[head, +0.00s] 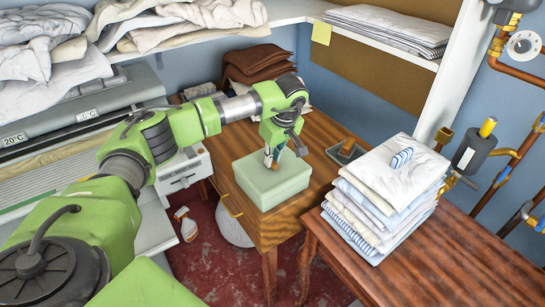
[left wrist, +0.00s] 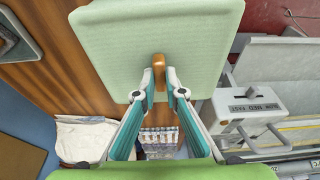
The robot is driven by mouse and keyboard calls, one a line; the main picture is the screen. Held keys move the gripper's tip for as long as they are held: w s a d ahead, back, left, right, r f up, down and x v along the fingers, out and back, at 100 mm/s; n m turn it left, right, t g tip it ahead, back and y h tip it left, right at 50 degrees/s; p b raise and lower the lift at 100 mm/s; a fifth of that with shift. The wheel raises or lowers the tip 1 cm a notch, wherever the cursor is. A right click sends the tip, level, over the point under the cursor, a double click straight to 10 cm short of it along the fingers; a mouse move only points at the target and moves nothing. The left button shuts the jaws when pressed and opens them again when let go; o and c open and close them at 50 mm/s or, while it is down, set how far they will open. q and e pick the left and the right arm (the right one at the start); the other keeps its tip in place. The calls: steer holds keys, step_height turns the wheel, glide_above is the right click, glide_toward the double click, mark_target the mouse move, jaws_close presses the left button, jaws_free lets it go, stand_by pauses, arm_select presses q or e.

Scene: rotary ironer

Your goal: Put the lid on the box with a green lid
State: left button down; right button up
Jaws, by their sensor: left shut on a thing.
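A pale green box (head: 265,195) with a pale green lid (head: 293,175) sits near the front of the small wooden table. The lid lies over the top of the box; I cannot tell whether it is fully seated. In the left wrist view the lid (left wrist: 200,45) shows from above with its small wooden handle (left wrist: 159,64). My left gripper (head: 272,160) points down from above, shut on the handle. Its teal fingers (left wrist: 159,92) stand on either side of the handle. The box body is hidden under the lid in the wrist view. My right gripper is not in view.
A stack of folded white and striped cloths (head: 385,195) stands on the wooden table to the right. Brown folded towels (head: 258,62) are at the back. The ironer (head: 85,105) is at left.

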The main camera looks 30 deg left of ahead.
arm_select(q)
steer(key=shift+f, duration=0.35)
stand_by(0.6)
steer(key=c, duration=1.5)
jaws_free()
steer(key=shift+r, duration=0.1)
steer(key=shift+r+p, duration=2.25)
steer(key=shift+r, duration=1.2)
jaws_close()
